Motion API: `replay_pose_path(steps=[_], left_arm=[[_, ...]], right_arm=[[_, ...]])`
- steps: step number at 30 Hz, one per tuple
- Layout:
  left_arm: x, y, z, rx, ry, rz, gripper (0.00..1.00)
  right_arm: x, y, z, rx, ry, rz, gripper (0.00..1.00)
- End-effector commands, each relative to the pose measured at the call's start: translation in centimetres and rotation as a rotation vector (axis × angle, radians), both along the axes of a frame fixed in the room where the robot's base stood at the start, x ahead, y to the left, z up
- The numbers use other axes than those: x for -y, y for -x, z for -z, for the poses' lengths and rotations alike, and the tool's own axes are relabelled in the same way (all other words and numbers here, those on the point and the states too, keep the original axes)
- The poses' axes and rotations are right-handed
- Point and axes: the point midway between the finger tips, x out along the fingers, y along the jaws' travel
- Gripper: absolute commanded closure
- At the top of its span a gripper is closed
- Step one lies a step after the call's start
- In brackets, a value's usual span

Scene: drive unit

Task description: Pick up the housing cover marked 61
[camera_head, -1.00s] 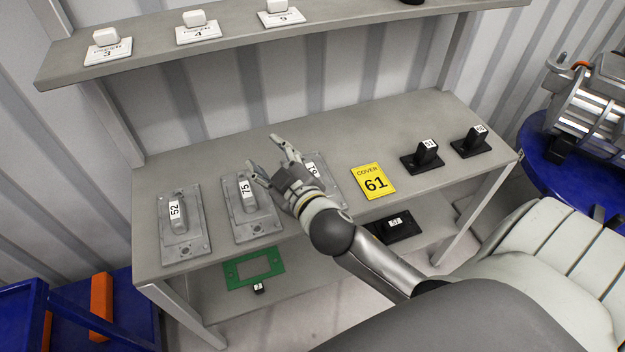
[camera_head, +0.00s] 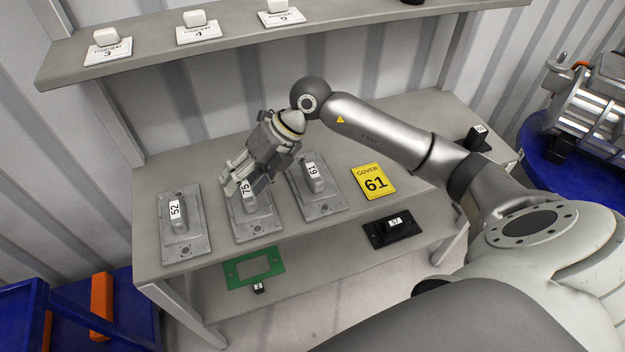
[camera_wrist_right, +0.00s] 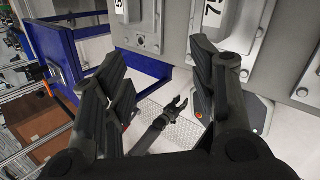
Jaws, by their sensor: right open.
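The housing cover marked 61 (camera_head: 322,204) is a grey plate with a raised, labelled handle. It lies on the table, right of the cover marked 75 (camera_head: 254,226). The cover marked 52 (camera_head: 181,245) is at the left. My right gripper (camera_head: 236,184) is open and empty, left of cover 61. In the head view it overlaps the top of cover 75. In the right wrist view its fingers (camera_wrist_right: 160,75) are spread, with parts of covers 52 (camera_wrist_right: 143,24) and 75 (camera_wrist_right: 216,25) beyond. My left gripper (camera_wrist_right: 177,108) appears small there, fingers apart; it is outside the head view.
A yellow card reading COVER 61 (camera_head: 374,181) lies right of cover 61. A black part (camera_head: 479,138) stands farther right, partly behind my arm. A lower shelf holds a green frame (camera_head: 240,281) and a black part (camera_head: 377,239). A shelf (camera_head: 150,50) runs above the table.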

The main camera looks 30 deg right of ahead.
Motion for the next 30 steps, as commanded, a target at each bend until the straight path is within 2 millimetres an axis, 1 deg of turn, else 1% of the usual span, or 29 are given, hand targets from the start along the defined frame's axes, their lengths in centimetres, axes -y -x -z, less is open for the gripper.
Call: replay_pose_path(steps=[1,2,3,6,9,10,13,15,21,24,26,29,30], left_arm=[[0.0,0.0,0.0,-0.001,0.000,0.000,0.60],[0.0,0.0,0.0,-0.001,0.000,0.000,0.60],[0.0,0.0,0.0,-0.001,0.000,0.000,0.60],[0.0,0.0,0.0,-0.001,0.000,-0.001,0.60],[-0.1,0.1,0.0,-0.001,-0.001,-0.001,0.60],[-0.1,0.1,0.0,-0.001,-0.001,-0.001,0.60],[-0.1,0.1,-0.1,-0.001,-0.001,-0.001,0.60],[-0.1,0.1,-0.2,-0.001,-0.001,-0.002,0.60],[-0.2,0.1,-0.7,-0.001,-0.002,-0.002,0.60],[-0.2,0.1,-0.8,-0.001,-0.002,-0.002,0.60],[-0.2,0.1,-0.8,-0.001,-0.002,-0.002,0.60],[-0.2,0.1,-1.3,-0.001,-0.002,-0.002,0.60],[-0.2,0.1,-1.6,-0.001,-0.002,-0.002,0.60]], right_arm=[[3.1,-0.6,0.3,-0.018,0.119,0.027,0.46],[4.9,-0.8,0.6,-0.033,0.187,0.043,0.46],[7.2,-1.0,0.7,-0.054,0.273,0.071,0.46],[12.2,-1.1,0.5,-0.101,0.446,0.139,0.46],[15.6,-1.0,-0.1,-0.137,0.559,0.196,0.46],[16.4,-0.9,-0.2,-0.146,0.582,0.209,0.46],[17.8,-0.8,-0.2,-0.163,0.628,0.235,0.46],[18.1,-0.8,0.5,-0.170,0.639,0.240,0.46],[18.1,-1.1,3.6,-0.171,0.637,0.239,0.46],[18.1,-1.2,4.6,-0.168,0.638,0.240,0.46],[18.1,-1.3,5.0,-0.167,0.637,0.239,0.46],[17.9,-1.2,5.8,-0.170,0.637,0.238,0.46],[17.8,-1.2,6.3,-0.171,0.637,0.238,0.46]])
